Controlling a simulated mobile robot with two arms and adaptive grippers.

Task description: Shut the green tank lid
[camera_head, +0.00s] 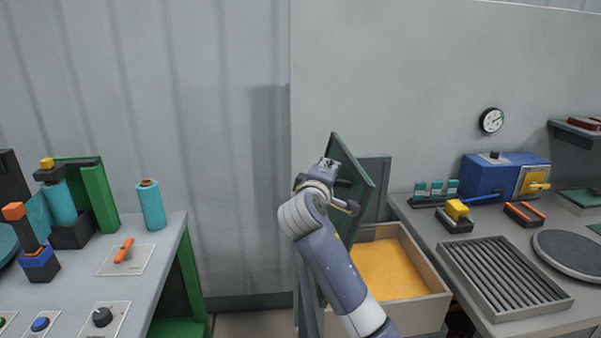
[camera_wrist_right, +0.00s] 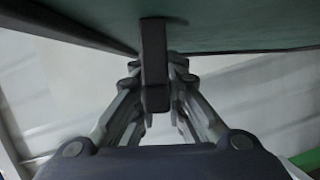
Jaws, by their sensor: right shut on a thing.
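The green tank lid (camera_head: 357,170) stands raised and tilted above an open tank (camera_head: 433,307) with yellow-orange content inside. My right gripper (camera_head: 330,178) is at the lid's left side, shut on the lid's dark handle. In the right wrist view the dark handle (camera_wrist_right: 154,65) runs between the fingers of my right gripper (camera_wrist_right: 156,90), and the lid's green underside or face (camera_wrist_right: 240,35) fills the top. My right forearm hides part of the tank's left side. My left gripper is not in view.
A right-hand bench (camera_head: 480,290) holds a grey ribbed tray (camera_head: 500,277), a round dark plate (camera_head: 572,250) and a blue machine (camera_head: 490,175). A left-hand bench (camera_head: 165,255) holds a teal cylinder (camera_head: 151,207) and switch panels. A wall stands behind the lid.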

